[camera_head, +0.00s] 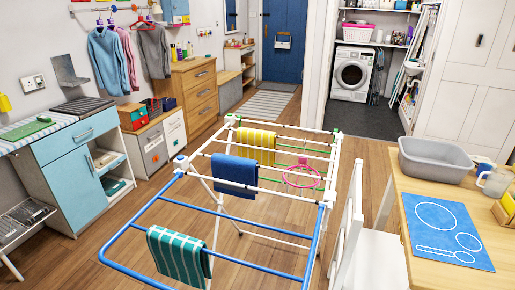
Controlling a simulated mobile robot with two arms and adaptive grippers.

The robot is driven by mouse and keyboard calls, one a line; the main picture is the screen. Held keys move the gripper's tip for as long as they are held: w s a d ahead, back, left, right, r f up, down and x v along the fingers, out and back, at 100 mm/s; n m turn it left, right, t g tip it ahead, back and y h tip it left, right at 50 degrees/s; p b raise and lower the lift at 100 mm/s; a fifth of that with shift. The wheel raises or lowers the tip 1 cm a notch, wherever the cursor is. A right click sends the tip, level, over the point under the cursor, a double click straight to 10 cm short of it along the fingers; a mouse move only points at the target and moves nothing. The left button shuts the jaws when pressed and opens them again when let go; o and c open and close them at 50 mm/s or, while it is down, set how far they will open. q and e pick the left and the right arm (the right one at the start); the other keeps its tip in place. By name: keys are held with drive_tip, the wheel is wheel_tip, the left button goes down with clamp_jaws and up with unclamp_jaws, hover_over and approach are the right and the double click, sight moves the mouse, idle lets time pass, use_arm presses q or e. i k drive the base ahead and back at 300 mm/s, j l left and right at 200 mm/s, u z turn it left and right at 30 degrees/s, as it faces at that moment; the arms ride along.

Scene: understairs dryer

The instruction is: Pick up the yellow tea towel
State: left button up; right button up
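The yellow tea towel (253,146) hangs over the upper rails of a white and blue drying rack (307,179) in the middle of the floor. It looks striped and hangs toward the rack's far side. A dark blue towel (235,174) hangs just in front of it, toward the viewer, and a green and white checked towel (179,256) hangs lower at the near left. A pink ring-shaped hanger (302,176) hangs right of the yellow towel. Neither of my grippers shows in the head view.
A table (415,268) with a grey basin (435,160) and a blue mat (446,230) stands at the right. A white chair (375,255) is between table and rack. A light blue cabinet (80,170) lines the left wall. Wooden floor is clear between cabinet and rack.

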sight(262, 138)
drive_tip(key=i+j+z, duration=0.25)
drive_tip(key=j+z, duration=0.25)
drive_tip(key=j, duration=0.55)
drive_tip(key=j+z, duration=0.5)
drive_tip(key=j, duration=0.55)
drive_tip(key=k+j+z, duration=0.15)
drive_tip(key=j+z, duration=0.3)
drive_tip(key=j, duration=0.65)
drive_tip(key=i+j+z, duration=0.1)
drive_tip(key=j+z, duration=0.2)
drive_tip(key=j, duration=0.3)
drive_tip(key=j+z, duration=0.35)
drive_tip(key=j, duration=0.3)
drive_tip(key=j+z, duration=0.3)
drive_tip(key=j, duration=0.3)
drive_tip(key=k+j+z, duration=0.3)
drive_tip(key=j, duration=0.3)
drive_tip(key=i+j+z, duration=0.2)
drive_tip(key=j+z, duration=0.2)
drive_tip(key=j, duration=0.55)
drive_tip(key=j+z, duration=0.45)
drive_tip(key=j, duration=0.5)
drive_tip(key=k+j+z, duration=0.1)
drive_tip(key=j+z, duration=0.3)
drive_tip(key=j, duration=0.6)
